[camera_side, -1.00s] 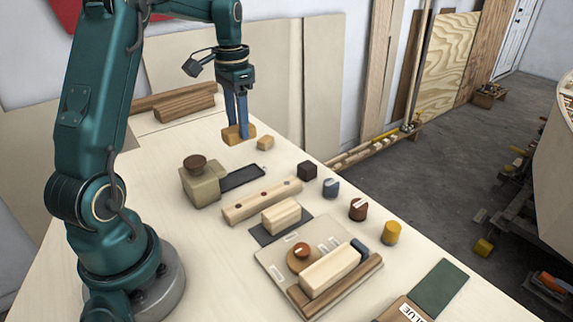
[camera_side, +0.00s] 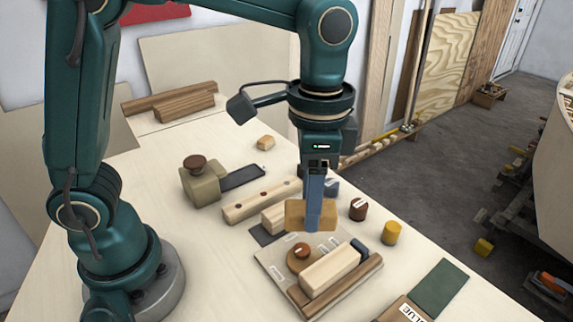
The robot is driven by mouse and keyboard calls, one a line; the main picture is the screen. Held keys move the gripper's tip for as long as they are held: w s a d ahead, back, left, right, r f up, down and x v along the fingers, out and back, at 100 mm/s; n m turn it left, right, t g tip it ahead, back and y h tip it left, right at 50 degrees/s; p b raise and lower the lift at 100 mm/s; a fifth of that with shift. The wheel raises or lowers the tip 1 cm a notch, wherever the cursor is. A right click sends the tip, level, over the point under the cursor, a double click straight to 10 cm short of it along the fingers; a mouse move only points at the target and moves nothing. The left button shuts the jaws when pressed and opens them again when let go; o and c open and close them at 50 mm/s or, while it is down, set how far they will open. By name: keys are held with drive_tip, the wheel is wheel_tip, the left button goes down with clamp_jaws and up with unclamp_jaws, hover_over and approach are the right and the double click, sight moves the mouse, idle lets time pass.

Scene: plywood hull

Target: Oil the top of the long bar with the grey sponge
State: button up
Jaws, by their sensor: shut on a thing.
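My gripper (camera_side: 312,218) is shut on a tan-orange block (camera_side: 296,214), not grey in this view. It holds the block above the table, in front of a short pale wood block (camera_side: 272,220). A long pale bar with dark round plugs on its top (camera_side: 245,206) lies on the table to the left of my gripper. Other bars lie on a pale board: a thick pale bar (camera_side: 329,271) and a dark brown bar (camera_side: 345,286). I cannot tell which bar is the long one meant. I see no clearly grey sponge; a small blue-grey piece (camera_side: 360,247) lies at the board's far end.
The pale board (camera_side: 268,262) also carries a round brown knobbed piece (camera_side: 301,254). A beige block with a brown knob (camera_side: 200,182), a dark tray (camera_side: 242,177) and a small tan block (camera_side: 266,142) stand behind. Brown (camera_side: 358,210) and yellow (camera_side: 391,233) pots stand right.

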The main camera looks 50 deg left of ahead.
drive_tip(key=s+d+m, duration=0.2)
drive_tip(key=s+d, duration=0.1)
hover_over(318, 273)
drive_tip(key=s, duration=0.2)
drive_tip(key=shift+w+f, duration=0.1)
drive_tip(key=shift+f, duration=3.85)
drive_tip(key=shift+w+r, duration=0.15)
drive_tip(key=shift+w, duration=0.4)
clamp_jaws()
drive_tip(key=shift+w, duration=3.9)
drive_tip(key=shift+s, duration=4.4)
wheel_tip(318, 273, up, 8)
